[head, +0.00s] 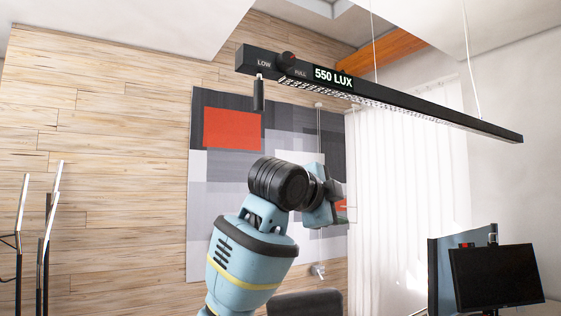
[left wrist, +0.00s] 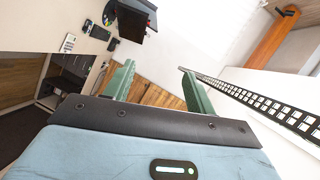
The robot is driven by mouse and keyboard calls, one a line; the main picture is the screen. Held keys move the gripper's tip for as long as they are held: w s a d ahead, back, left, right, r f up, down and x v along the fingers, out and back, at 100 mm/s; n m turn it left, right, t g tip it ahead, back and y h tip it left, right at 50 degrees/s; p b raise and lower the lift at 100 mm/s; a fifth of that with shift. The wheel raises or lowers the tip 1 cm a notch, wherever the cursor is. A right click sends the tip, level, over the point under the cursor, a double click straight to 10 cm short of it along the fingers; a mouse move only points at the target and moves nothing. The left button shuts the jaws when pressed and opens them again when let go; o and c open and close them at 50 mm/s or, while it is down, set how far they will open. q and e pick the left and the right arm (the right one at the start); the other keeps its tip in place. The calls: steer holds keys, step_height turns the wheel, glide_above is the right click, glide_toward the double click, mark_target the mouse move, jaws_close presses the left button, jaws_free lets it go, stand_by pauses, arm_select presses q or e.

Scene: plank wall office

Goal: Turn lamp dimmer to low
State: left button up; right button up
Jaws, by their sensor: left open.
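The lamp (head: 430,108) is a long black bar hung on thin wires, with a lit "550 LUX" display. A dark cylindrical handle (head: 258,97) hangs on a short stem below LOW. My left gripper (head: 335,192) is below and right of the knob and handle, apart from them. In the left wrist view my left gripper (left wrist: 158,84) is open, nothing between its green fingers. The lamp's underside (left wrist: 255,98) runs past the right finger. My right gripper is out of view.
A picture with a red rectangle (head: 231,128) hangs on the plank wall behind. Monitors (head: 495,277) stand at lower right, and a chair back (head: 305,302) shows at the bottom. A branching stand (head: 46,240) is at far left. The air around the knob looks free.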

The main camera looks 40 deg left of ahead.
arm_select(q)
steer(key=s+a+r+m+t, duration=0.15)
steer(key=s+r, duration=0.25)
steer(key=r, duration=0.5)
steer(key=s+a+r+t, duration=0.15)
steer(key=s+r, duration=0.25)
steer(key=r, duration=0.4)
steer(key=t, duration=0.1)
glide_toward(282, 60)
steer(key=w, duration=0.2)
steer(key=shift+m, duration=0.25)
steer(key=shift+w+r, duration=0.3)
steer(key=shift+w, duration=0.9)
steer(key=shift+w+r, duration=0.25)
steer(key=shift+w, duration=1)
steer(key=shift+w+r, duration=0.3)
steer(key=shift+w, duration=0.9)
steer(key=c, duration=1)
steer(key=shift+o, duration=0.2)
steer(key=shift+w+f+t+y, duration=0.1)
steer(key=shift+t+y, duration=0.2)
steer(key=shift+t, duration=0.1)
